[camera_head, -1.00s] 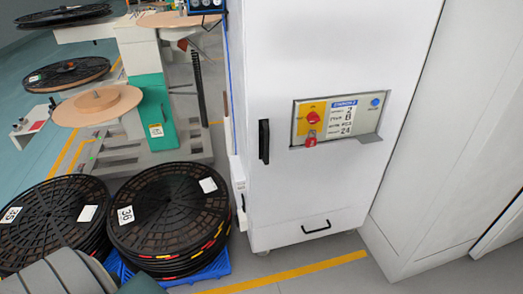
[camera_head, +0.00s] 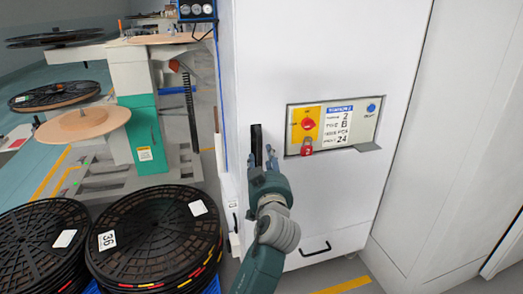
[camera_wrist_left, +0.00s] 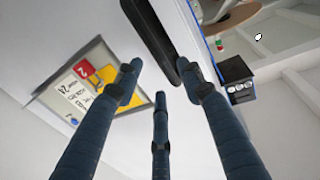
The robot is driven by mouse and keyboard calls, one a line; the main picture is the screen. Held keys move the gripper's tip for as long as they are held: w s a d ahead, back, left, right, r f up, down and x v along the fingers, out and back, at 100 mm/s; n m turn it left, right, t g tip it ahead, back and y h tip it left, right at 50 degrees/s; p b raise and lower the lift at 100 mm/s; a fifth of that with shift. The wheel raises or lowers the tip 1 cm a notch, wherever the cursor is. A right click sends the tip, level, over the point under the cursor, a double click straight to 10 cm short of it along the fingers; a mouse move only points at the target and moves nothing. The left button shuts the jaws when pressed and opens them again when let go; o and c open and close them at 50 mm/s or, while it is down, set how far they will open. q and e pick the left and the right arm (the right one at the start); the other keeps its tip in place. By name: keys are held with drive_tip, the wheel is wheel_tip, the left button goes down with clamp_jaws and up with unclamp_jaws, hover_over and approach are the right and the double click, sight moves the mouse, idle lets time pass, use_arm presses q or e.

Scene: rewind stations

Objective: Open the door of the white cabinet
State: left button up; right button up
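The white cabinet (camera_head: 310,65) stands in the middle of the head view with its door closed. Its black vertical door handle (camera_head: 256,140) is on the left side of the door. My left gripper (camera_head: 262,160) is at the lower part of the handle, fingers pointing up. In the left wrist view the black handle (camera_wrist_left: 150,32) reaches down between the spread fingertips of my left gripper (camera_wrist_left: 157,75). The fingers are apart and not closed around it; contact cannot be told. My right gripper is not in view.
Stacked black reels (camera_head: 150,235) stand at the lower left. A machine with a green column (camera_head: 146,130) is behind them. A white wall unit (camera_head: 445,130) adjoins on the right.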

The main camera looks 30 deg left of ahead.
sight(261, 148)
use_arm(q)
drive_tip(key=x, duration=0.7)
drive_tip(key=shift+f, duration=0.1)
clamp_jaws()
